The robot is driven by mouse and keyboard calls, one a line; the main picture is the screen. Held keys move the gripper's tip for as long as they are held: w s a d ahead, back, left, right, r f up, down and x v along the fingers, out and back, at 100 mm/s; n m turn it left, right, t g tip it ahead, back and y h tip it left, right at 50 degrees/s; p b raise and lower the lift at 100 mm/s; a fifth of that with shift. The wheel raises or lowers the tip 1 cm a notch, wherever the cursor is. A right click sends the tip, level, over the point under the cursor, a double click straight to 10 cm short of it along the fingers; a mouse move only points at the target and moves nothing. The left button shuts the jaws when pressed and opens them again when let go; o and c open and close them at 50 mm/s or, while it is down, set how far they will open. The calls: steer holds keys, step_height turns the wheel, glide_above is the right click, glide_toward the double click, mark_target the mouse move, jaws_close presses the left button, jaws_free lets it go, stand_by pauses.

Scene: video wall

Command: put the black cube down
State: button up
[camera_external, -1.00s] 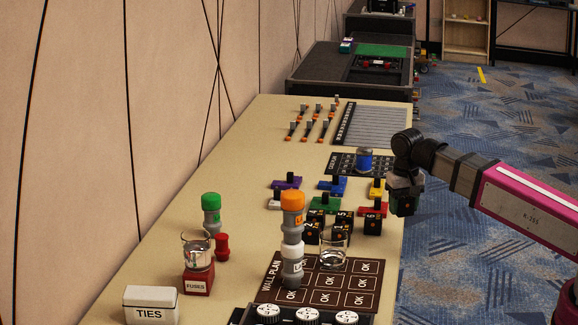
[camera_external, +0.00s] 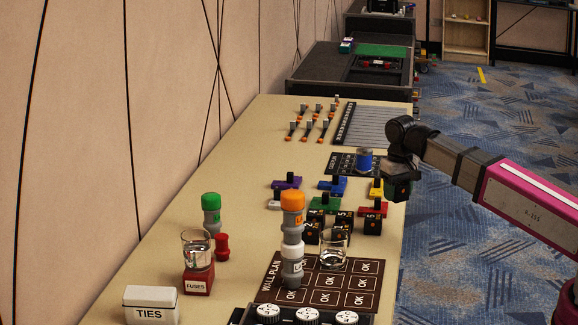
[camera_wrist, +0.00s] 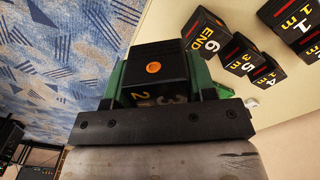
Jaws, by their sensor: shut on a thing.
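My gripper (camera_external: 398,186) is at the right edge of the long table, raised above the floor side. In the wrist view its green fingers (camera_wrist: 157,72) are shut on a black cube (camera_wrist: 155,66). The held cube has an orange dot on one face and yellowish numbers on another. Other black cubes with white and yellow print stand on the table, among them one marked END 6 (camera_wrist: 207,34). They also show as a cluster in the external view (camera_external: 343,222), to the left of my gripper.
A glass (camera_external: 334,247) stands near the cubes on the brown WALL PLAN board (camera_external: 268,288). An orange-topped grey stack (camera_external: 292,225) stands beside it. A blue cylinder (camera_external: 364,160) and coloured blocks (camera_external: 333,187) lie near my gripper. Bare tabletop (camera_external: 240,150) lies along the wall.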

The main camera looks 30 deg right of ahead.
steer(key=w+a+r+m, duration=0.15)
steer(key=a+r, duration=0.25)
steer(key=a, duration=1.6)
steer(key=a+r+m, duration=0.3)
steer(key=a+r, duration=0.1)
steer(key=a, duration=1.6)
steer(key=s+a+r+m, duration=0.1)
steer(key=s+a, duration=0.5)
steer(key=a, duration=0.6)
steer(key=s+a+m, duration=0.1)
steer(key=s+a, duration=0.4)
steer(key=a, duration=0.7)
steer(key=s+a+r+m, duration=0.1)
steer(key=s+a, duration=0.5)
steer(key=a, duration=0.6)
glide_above(149, 292)
step_height(149, 292, down, 7)
steer(key=shift+f, duration=2.15)
steer(key=shift+f, duration=0.1)
steer(key=o, duration=0.9)
steer(key=shift+o, duration=0.2)
